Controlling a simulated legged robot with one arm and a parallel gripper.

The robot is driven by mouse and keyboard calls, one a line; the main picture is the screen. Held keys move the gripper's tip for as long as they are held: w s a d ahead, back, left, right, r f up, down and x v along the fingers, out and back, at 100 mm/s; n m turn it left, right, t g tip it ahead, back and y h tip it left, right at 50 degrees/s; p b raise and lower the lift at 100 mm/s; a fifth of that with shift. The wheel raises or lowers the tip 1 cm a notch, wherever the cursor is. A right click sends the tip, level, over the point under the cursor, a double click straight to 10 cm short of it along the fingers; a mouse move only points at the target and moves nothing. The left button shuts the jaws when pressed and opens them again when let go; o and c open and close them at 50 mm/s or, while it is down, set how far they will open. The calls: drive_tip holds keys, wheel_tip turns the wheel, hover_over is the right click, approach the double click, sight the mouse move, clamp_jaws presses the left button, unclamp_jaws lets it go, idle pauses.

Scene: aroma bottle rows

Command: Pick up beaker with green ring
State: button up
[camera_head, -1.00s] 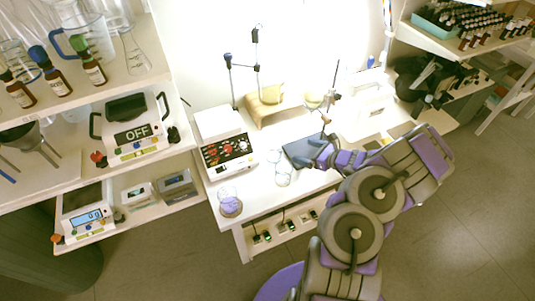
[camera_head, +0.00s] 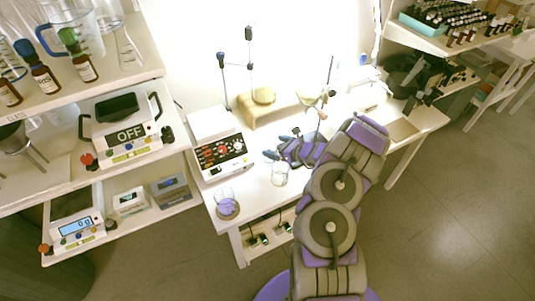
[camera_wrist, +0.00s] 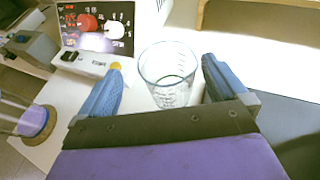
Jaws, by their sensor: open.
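My gripper (camera_head: 280,144) is low over the white bench. In the wrist view its two blue fingers (camera_wrist: 162,65) are spread apart. A clear graduated beaker (camera_wrist: 168,88) stands upright between and just beyond them, not gripped. Another beaker (camera_head: 227,205) with a purple base stands at the bench's front left corner. It also shows at the left of the wrist view (camera_wrist: 34,120).
A white device with a black panel and red knobs (camera_head: 221,153) stands left of my gripper. A wooden stand (camera_head: 268,110) is behind it. Shelves with a hotplate (camera_head: 122,130) and a scale (camera_head: 77,226) are at the left. The right bench end (camera_head: 425,118) has some bare surface.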

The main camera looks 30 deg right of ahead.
sight(263, 142)
drive_tip(key=w+f, duration=0.1)
drive_tip(key=w+f+b, duration=0.1)
drive_tip(key=w, duration=0.1)
drive_tip(key=shift+w+a, duration=0.1)
drive_tip(key=shift+w, duration=0.2)
drive_tip(key=shift+w+a+f, duration=0.1)
drive_tip(key=shift+w, duration=0.1)
drive_tip(key=shift+a, duration=0.6)
drive_tip(key=shift+c, duration=1)
drive_tip(key=shift+d, duration=0.45)
drive_tip(key=c, duration=0.7)
drive_tip(key=shift+a, duration=0.3)
drive_tip(key=c, duration=0.5)
